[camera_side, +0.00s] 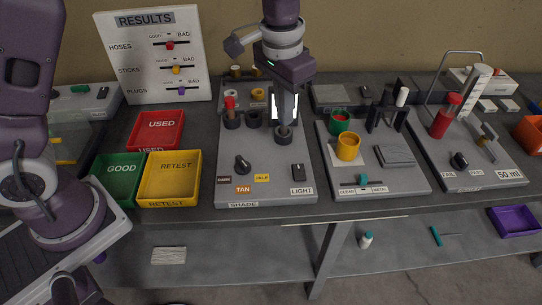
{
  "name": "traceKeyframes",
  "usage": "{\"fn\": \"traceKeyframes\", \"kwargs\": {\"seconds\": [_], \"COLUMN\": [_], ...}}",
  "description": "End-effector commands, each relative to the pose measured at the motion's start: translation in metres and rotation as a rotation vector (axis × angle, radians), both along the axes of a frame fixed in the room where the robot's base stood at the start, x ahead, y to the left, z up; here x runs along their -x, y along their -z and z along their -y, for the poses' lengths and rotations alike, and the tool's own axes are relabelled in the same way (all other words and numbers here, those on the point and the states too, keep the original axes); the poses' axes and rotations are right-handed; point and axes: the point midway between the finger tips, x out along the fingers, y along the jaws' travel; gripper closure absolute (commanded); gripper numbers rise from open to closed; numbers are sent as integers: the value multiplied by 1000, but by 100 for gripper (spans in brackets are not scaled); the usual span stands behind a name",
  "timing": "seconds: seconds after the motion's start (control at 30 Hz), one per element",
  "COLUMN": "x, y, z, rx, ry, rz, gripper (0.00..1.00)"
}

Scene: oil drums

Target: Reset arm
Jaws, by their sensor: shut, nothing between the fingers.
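My gripper (283,128) points down over the grey shade station (226,180) in the middle of the bench. Its fingers are shut with nothing held. The fingertips are close to a dark round holder with a brownish top; I cannot tell whether they touch it. A lit white panel (273,103) stands just behind the fingers. My arm comes down from the top of the picture above this station.
Left are a red USED tray (131,130), a green GOOD tray (98,173) and a yellow RETEST tray (146,191). A red-topped piece (230,102) stands left of the gripper. Right are a yellow cup (348,147) and a red cylinder (440,122). A RESULTS board (112,45) stands behind.

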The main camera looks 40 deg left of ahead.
Motion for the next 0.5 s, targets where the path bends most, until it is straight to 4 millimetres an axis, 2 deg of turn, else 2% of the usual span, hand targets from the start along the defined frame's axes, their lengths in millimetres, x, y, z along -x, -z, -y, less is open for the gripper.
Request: {"fn": "traceKeyframes", "kwargs": {"seconds": [0.03,0.1,0.17,0.2,0.3,0.4,0.5], "x": [20,56,89,113,170,213,237], "y": [-35,-73,-96,-107,-119,-114,-106], "z": [-17,-40,-57,-67,-86,-97,-102], "rx": [11,23,31,35,42,44,45], "ry": [-26,-60,-89,-108,-155,-189,-210], "rz": [51,113,167,203,288,354,394], "gripper": [100,100,100,100,100,100,100]}}
